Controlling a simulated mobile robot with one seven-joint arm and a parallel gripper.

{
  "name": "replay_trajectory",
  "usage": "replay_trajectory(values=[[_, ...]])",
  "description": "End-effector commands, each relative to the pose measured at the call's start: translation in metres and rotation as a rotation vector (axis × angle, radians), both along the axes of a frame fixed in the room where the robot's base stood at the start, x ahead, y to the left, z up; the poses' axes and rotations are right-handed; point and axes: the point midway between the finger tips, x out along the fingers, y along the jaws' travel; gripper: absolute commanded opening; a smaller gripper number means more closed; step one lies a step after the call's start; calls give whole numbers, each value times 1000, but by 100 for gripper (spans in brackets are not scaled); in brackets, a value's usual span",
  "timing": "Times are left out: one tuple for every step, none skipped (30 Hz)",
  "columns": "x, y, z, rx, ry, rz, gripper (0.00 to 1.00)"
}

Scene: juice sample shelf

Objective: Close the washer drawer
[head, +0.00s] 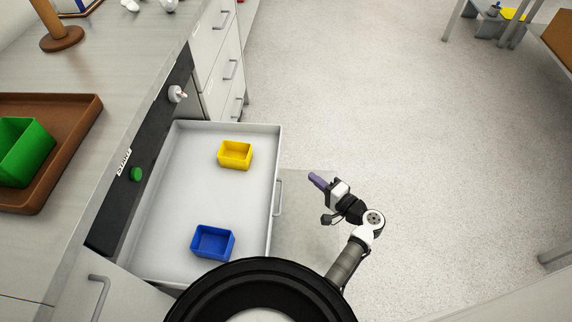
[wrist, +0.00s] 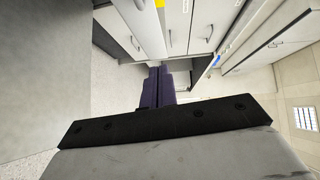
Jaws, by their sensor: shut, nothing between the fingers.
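The washer drawer (head: 190,200) is a wide white tray pulled out from the counter in the head view. A yellow bin (head: 235,155) and a blue bin (head: 213,242) sit inside it. Its handle (head: 278,197) is on the right front face. My gripper (head: 315,180) is to the right of the drawer front, apart from the handle, with its purple fingers pointing toward the drawer. In the wrist view the fingers (wrist: 158,86) are together and hold nothing.
The dark washer panel carries a green start button (head: 136,174) and a white knob (head: 177,94). A brown tray (head: 75,108) with a green bin (head: 24,150) stands on the counter. White drawers (head: 222,68) stand beyond. The floor to the right is clear.

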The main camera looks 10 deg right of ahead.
Motion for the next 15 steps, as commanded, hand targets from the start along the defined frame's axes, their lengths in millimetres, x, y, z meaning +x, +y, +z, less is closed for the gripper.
replay_trajectory(values=[[-10, -7, -5, 43, -10, -18, 0], [-14, -9, -7, 62, -16, -25, 0], [-18, -11, -8, 81, -23, -33, 0], [-20, -13, -9, 89, -26, -37, 0], [-21, -13, -9, 97, -30, -40, 0], [-21, -13, -9, 102, -32, -42, 0], [-19, -12, -9, 103, -34, -41, 0], [-17, -11, -9, 103, -34, -40, 0], [-13, -9, -9, 103, -34, -39, 0], [-9, -7, -9, 102, -34, -39, 0], [-4, -4, -9, 102, -34, -38, 0], [2, -1, -9, 101, -34, -37, 0], [8, 2, -9, 101, -34, -38, 0], [14, 5, -9, 101, -34, -37, 0], [22, 9, -9, 101, -34, -37, 0]])
